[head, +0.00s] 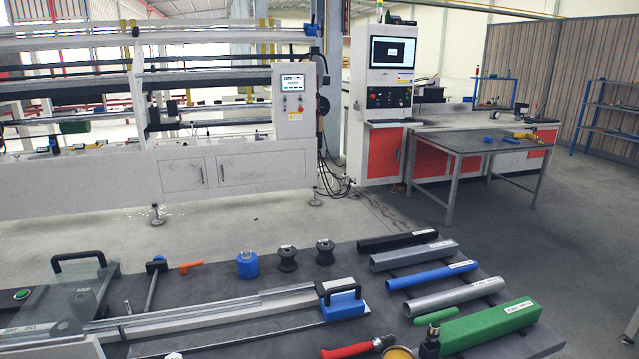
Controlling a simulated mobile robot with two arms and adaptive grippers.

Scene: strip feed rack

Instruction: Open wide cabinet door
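A long white machine frame (90,185) stands at the back left. Two panels are set in its lower front: a narrower door (181,176) on the left and a wide cabinet door (268,170) on the right. Both look shut, flush with the frame. A small dark handle (221,173) shows at the left edge of the wide door, and another (202,175) at the right edge of the narrower one. Neither of my grippers is in view.
A dark workbench (215,285) with tubes, spools and tools fills the foreground, between me and the machine. Open grey floor (250,221) lies beyond it. A white control cabinet (378,90) and grey table (480,142) stand to the right.

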